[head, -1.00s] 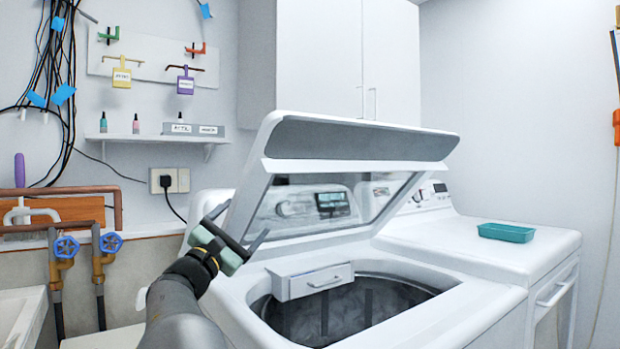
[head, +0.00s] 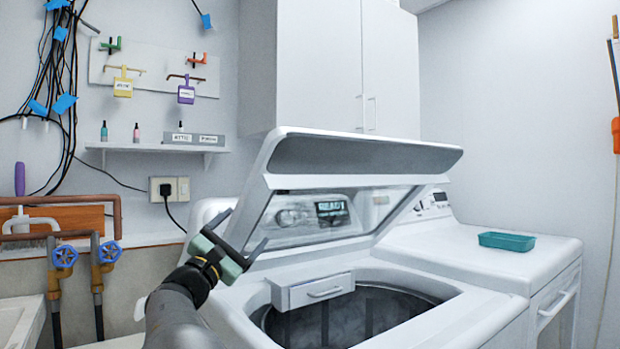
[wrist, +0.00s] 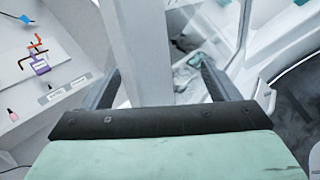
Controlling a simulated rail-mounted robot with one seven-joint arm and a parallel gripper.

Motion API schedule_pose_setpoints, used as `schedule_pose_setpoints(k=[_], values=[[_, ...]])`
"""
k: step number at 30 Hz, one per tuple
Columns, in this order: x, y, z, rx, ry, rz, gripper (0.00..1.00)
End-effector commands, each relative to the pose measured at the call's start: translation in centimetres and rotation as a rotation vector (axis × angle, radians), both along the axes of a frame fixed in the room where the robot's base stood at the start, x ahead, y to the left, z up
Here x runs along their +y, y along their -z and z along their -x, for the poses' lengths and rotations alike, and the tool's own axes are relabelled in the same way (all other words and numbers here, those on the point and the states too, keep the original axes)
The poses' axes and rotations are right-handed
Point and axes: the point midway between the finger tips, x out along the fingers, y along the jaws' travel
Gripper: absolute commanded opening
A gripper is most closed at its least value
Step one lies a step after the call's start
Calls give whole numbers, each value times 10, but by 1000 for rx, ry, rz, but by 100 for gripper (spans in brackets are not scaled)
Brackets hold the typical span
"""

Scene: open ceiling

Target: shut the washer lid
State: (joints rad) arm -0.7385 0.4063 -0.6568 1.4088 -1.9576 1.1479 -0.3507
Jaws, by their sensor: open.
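The washer (head: 470,328) is a white top-loader with its drum opening (head: 345,315) uncovered. Its lid (head: 385,160) is raised and tilted, with a glass pane in it. My gripper (head: 246,228) is at the left side edge of the lid, its two dark fingers apart. In the wrist view, the fingers (wrist: 165,85) stand on either side of the white lid frame (wrist: 135,50), with the pane to the right. I cannot tell whether either finger touches the frame.
A white appliance (head: 480,262) with a teal tray (head: 506,241) on top stands to the right. White cabinets (head: 330,70) hang behind the lid. Pipes with blue valve wheels (head: 64,257) and a sink edge (head: 20,325) are at the left.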

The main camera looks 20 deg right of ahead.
Motion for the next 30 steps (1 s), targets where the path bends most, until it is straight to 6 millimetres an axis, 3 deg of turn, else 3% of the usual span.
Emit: schedule_pose_setpoints(k=[30], values=[[43, -1, 34, -1, -2, -1, 82]])
